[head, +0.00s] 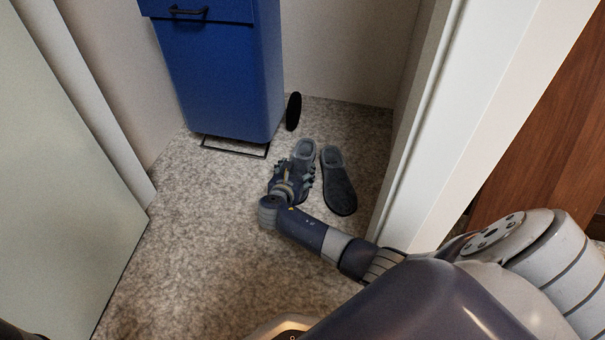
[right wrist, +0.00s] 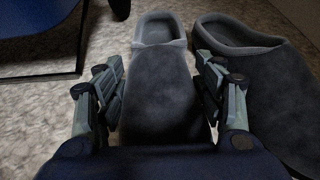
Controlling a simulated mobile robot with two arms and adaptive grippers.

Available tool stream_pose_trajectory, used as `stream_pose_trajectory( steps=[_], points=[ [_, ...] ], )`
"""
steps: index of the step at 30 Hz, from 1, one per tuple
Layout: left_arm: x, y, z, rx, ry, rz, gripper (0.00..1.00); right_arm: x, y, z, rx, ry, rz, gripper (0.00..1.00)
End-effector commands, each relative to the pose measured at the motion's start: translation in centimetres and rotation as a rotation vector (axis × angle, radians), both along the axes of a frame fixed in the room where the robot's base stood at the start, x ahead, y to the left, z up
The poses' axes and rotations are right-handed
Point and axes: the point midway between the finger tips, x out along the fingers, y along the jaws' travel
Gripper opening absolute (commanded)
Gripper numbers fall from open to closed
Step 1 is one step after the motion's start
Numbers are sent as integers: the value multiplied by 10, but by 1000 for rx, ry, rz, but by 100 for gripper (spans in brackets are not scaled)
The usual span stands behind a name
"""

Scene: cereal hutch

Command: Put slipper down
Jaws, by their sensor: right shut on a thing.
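Two dark grey slippers with lighter grey rims are side by side on the carpet in the head view. My right gripper (head: 297,173) is at the left slipper (head: 305,150), with its fingers on either side of it. In the right wrist view the gripper (right wrist: 165,95) is shut on this slipper (right wrist: 163,75), whose heel opening points away from me. The other slipper (head: 338,182) lies just to the right; it also shows in the right wrist view (right wrist: 265,85). Whether the held slipper touches the floor is hard to tell. My left gripper is not in view.
A blue cabinet (head: 220,70) with a black foot frame (head: 235,147) stands behind, to the left. A black oval thing (head: 293,111) stands beside it. A white door frame (head: 425,130) is close on the right. Carpet at the left (head: 200,220) is clear.

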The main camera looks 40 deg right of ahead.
Motion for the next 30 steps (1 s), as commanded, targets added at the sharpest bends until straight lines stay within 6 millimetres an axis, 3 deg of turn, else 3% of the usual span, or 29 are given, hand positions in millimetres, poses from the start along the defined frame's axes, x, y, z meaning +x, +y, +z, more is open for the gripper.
stream_pose_trajectory(
  steps=[12, 13, 15, 30],
  points=[
    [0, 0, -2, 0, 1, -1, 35, 1, 1, -3, -1, -1, 0, 37],
    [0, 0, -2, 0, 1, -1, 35, 0, 1, -3, -1, -1, 0, 70],
    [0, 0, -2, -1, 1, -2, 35, 0, 1, -3, 0, 0, 0, 83],
    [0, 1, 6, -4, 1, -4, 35, -1, -1, 4, -1, 1, -1, 83]
  ],
)
